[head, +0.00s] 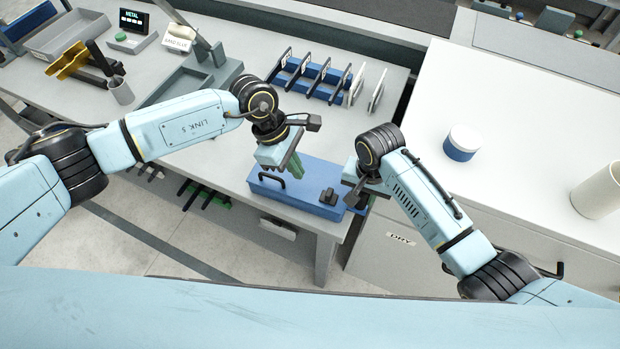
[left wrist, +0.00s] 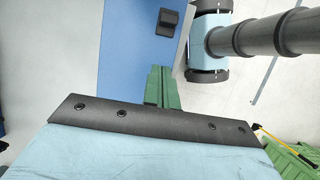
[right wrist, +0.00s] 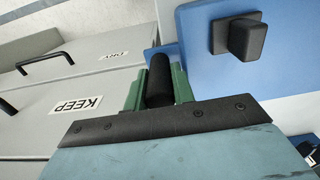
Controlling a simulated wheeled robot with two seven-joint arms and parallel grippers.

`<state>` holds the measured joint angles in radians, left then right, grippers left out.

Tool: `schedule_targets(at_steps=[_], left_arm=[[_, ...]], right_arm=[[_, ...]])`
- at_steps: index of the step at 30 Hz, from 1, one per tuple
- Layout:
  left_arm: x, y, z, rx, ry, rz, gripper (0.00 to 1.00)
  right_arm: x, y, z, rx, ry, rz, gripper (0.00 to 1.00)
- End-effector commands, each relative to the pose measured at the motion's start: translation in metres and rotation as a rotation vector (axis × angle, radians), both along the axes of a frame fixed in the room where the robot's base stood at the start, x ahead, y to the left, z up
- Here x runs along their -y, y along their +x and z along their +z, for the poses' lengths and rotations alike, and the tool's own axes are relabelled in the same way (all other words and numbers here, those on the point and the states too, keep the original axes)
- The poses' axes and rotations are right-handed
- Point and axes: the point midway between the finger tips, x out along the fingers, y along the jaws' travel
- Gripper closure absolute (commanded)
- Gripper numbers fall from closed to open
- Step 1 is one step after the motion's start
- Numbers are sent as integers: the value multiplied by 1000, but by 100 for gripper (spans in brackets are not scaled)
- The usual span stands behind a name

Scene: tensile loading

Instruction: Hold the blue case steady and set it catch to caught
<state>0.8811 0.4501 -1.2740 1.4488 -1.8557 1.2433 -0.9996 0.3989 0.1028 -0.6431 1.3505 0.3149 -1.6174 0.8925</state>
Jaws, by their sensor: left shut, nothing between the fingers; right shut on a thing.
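I cannot tell the catch's setting. My left gripper (head: 296,168) is shut and empty over the case, left of the catch. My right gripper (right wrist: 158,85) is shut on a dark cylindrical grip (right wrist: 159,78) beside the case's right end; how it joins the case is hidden.
A blue rack (head: 310,78) with several dark-handled pieces stands behind the case. A grey tray (head: 190,82) is to the left. A white counter (head: 520,140) on the right holds a blue-and-white round tub (head: 462,142). The table's front edge is close to the case.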

Motion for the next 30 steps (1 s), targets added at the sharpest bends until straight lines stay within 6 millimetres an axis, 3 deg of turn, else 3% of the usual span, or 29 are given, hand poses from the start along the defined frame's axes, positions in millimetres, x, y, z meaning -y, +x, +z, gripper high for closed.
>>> schedule_targets(at_steps=[3,9,24,25,30], left_arm=[[-10,3,24,2,0,1,100],[-19,6,48,0,1,2,100],[-21,6,53,0,2,2,100],[-21,6,53,0,2,2,100],[-21,6,53,-1,1,1,100]], right_arm=[[-1,1,1,3,2,1,100],[0,1,1,2,2,1,100],[1,1,1,2,-1,-1,100],[1,1,1,2,-2,-1,71],[1,1,1,1,0,0,50]])
